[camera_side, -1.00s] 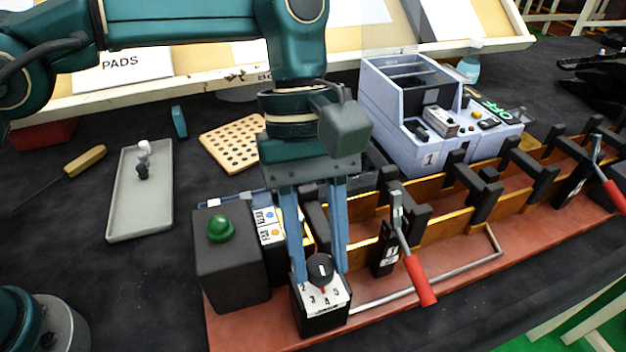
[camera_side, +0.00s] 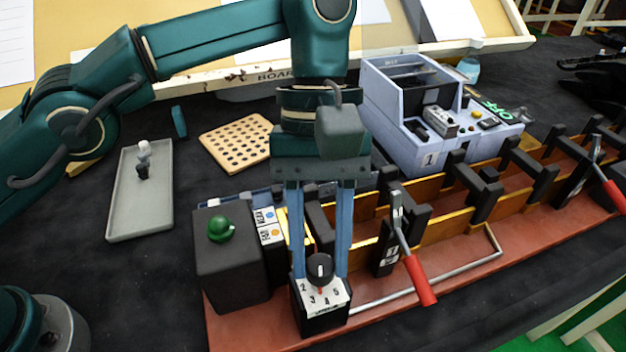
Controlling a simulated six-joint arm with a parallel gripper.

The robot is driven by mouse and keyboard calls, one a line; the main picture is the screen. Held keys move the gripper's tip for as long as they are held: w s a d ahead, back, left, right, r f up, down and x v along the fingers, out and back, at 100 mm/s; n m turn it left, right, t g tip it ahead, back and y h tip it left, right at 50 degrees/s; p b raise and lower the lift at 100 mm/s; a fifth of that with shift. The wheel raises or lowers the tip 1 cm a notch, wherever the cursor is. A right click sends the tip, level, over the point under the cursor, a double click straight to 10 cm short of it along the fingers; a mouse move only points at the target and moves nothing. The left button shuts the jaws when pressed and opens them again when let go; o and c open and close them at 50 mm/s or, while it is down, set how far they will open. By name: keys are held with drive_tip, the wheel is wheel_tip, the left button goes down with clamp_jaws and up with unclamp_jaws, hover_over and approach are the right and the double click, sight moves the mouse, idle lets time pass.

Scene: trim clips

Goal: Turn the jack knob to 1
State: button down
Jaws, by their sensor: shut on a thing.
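The jack knob (camera_side: 320,267) is a black round knob with a white line, on top of a small black box with a white dial plate (camera_side: 323,295). A small red mark shows at the knob's front edge, near the 3. My gripper (camera_side: 320,272) points straight down, with its two blue fingers shut on the knob from left and right. The fingers hide the sides of the knob and part of the plate.
A black box with a green button (camera_side: 221,229) stands to the left. A red-handled lever (camera_side: 417,277) and a metal rod are close on the right. Behind are black clamps on the red base (camera_side: 250,327) and a blue-grey machine (camera_side: 398,120).

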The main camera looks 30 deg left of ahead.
idle(0.4)
drive_tip(key=c, duration=0.5)
unclamp_jaws()
drive_tip(key=shift+c, duration=0.2)
